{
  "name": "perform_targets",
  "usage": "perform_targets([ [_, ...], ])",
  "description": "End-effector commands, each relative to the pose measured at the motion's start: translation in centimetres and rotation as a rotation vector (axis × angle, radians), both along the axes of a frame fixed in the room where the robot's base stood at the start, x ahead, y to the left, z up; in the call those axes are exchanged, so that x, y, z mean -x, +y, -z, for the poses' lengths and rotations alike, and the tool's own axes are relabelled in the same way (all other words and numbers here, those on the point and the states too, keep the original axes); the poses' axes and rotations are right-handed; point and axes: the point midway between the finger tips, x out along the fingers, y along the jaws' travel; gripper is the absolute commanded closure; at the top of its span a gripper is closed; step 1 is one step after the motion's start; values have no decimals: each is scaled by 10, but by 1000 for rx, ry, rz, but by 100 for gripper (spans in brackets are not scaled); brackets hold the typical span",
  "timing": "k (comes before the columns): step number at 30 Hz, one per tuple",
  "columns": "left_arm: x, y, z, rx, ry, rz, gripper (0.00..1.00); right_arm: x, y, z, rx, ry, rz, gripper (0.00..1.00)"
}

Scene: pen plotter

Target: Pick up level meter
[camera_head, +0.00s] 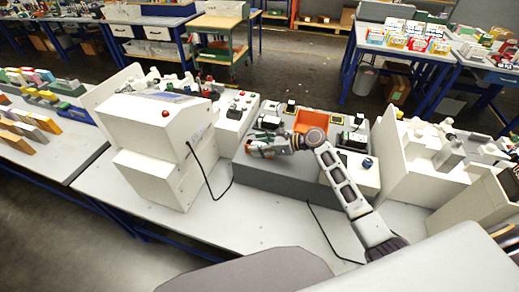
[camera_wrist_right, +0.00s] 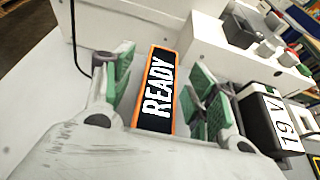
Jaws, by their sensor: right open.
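I cannot tell for sure which thing is the level meter. In the right wrist view, an orange-edged black block marked READY (camera_wrist_right: 156,92) lies between the green-padded fingers of my right gripper (camera_wrist_right: 162,68). The fingers are open, one on each side of it, with a gap visible on both sides. In the head view, my right gripper (camera_head: 262,147) is low over the left part of a grey box (camera_head: 285,180) and hides what is beneath it. A dark meter marked 19 V (camera_wrist_right: 272,120) stands just right of the fingers in the wrist view. My left gripper is not in view.
An orange tray (camera_head: 311,121) sits behind the arm, with small dark devices (camera_head: 268,122) near it. A tall white housing (camera_head: 160,140) stands to the left, with a black cable (camera_head: 207,180) hanging beside it. White housings (camera_head: 410,160) stand to the right. The table front (camera_head: 265,230) is mostly clear.

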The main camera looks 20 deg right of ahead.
Motion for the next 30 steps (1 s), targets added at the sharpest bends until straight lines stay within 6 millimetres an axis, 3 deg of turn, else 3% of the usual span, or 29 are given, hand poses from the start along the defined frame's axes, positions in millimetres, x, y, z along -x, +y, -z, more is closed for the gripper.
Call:
perform_targets([
  [2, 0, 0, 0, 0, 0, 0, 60, 0, 0, 0, 0, 0, 0, 49],
  [13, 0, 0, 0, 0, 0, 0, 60, 0, 0, 0, 0, 0, 0, 97],
  [23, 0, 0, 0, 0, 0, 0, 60, 0, 0, -3, 0, -1, 0, 97],
  [30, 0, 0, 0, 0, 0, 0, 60, 0, 0, -22, 0, -4, 0, 97],
])
